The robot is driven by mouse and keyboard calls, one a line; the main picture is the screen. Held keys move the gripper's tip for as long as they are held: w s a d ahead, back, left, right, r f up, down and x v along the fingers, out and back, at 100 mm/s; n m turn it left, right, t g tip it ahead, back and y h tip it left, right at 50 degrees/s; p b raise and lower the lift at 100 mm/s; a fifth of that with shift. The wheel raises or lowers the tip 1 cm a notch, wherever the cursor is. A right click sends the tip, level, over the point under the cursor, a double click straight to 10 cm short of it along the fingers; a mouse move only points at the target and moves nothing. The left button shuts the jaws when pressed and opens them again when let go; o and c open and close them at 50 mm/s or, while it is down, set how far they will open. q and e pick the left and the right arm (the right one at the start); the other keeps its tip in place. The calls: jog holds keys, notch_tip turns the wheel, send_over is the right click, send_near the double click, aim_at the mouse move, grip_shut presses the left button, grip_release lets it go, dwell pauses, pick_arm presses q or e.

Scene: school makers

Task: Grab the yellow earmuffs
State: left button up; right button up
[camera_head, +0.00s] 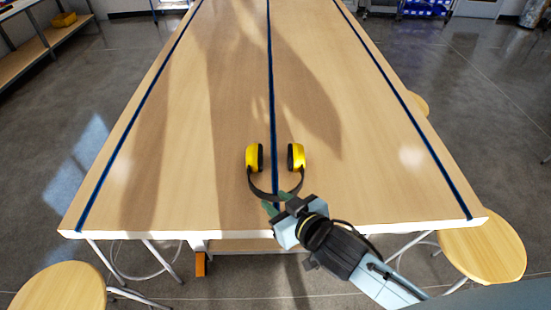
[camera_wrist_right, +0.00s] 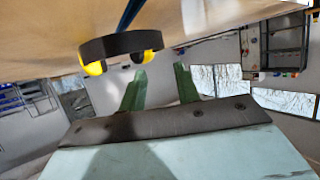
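The yellow earmuffs (camera_head: 254,158) lie on the wooden table near its front edge, with two yellow cups apart and a black headband curving toward me. My right gripper (camera_head: 278,203) is at the near curve of the headband, at the table's front edge. In the right wrist view the earmuffs (camera_wrist_right: 120,45) show just beyond the green fingertips of my right gripper (camera_wrist_right: 158,75). The fingers are apart with nothing seen held between them. I cannot tell whether a finger touches the band. My left gripper is not in view.
The long table (camera_head: 190,120) with blue stripes is otherwise clear. Round wooden stools stand at the front left (camera_head: 60,288) and front right (camera_head: 483,252). A shelf with a yellow bin (camera_head: 64,19) is at the far left.

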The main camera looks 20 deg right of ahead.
aim_at(251, 185)
jog(key=x, duration=0.5)
jog(key=shift+a+x, duration=0.2)
jog(key=shift+x, duration=1.15)
jog(key=shift+a+x, duration=0.15)
jog(key=shift+x, duration=1.25)
jog(key=shift+s, duration=0.15)
jog(key=shift+c, duration=0.3)
jog(key=shift+r, duration=0.1)
grip_shut()
